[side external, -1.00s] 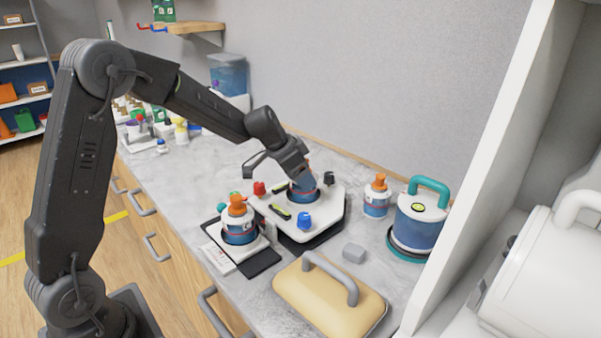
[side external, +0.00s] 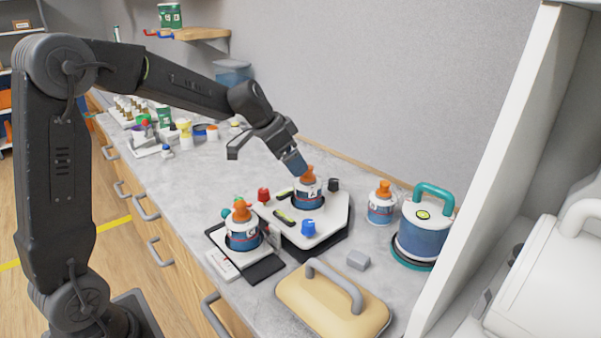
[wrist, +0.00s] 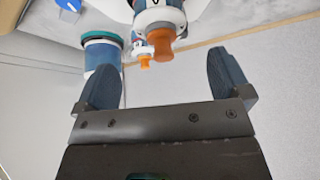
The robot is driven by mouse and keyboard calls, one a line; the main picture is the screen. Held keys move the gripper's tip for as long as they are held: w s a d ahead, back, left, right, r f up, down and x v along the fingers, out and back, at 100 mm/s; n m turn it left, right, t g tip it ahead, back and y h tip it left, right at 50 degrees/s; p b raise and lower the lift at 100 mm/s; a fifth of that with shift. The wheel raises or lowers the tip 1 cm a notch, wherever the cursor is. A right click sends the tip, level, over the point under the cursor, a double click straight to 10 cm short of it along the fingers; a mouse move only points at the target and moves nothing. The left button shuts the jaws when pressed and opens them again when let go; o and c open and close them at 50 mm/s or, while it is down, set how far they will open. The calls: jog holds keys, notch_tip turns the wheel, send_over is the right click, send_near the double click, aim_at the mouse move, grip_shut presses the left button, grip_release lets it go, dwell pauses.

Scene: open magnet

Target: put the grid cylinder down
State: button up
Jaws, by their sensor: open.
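A white and blue cylinder with an orange knob (side external: 308,190), which I take to be the grid cylinder, stands upright in the white fixture plate (side external: 325,228). A grid pattern cannot be made out. Its orange knob shows in the wrist view (wrist: 163,44), beyond and between the fingertips. My gripper (side external: 291,160) is just above and to the left of the knob, with its blue fingers apart. In the wrist view my gripper (wrist: 166,82) is open with nothing between the fingers.
A similar orange-knobbed cylinder (side external: 242,231) stands on a black and white tray at front left, another (side external: 381,204) on the counter to the right. Red, blue and black knobs surround the fixture.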

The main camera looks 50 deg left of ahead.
jog(key=s+d+r+n, duration=0.1)
jog(key=s+d+r, duration=0.2)
jog(key=s, duration=0.3)
jog(key=s+d+r, duration=0.3)
jog(key=s+d, duration=0.1)
jog(key=s, duration=0.3)
jog(key=s+d+f+n+y, duration=0.1)
jog(key=s, duration=0.6)
jog(key=s+d+f+n+y, duration=0.1)
jog(key=s+d+f, duration=0.1)
jog(key=s, duration=0.4)
jog(key=shift+s+d+f+n, duration=0.15)
jog(key=shift+s+d+n, duration=0.05)
jog(key=shift+s+n, duration=0.2)
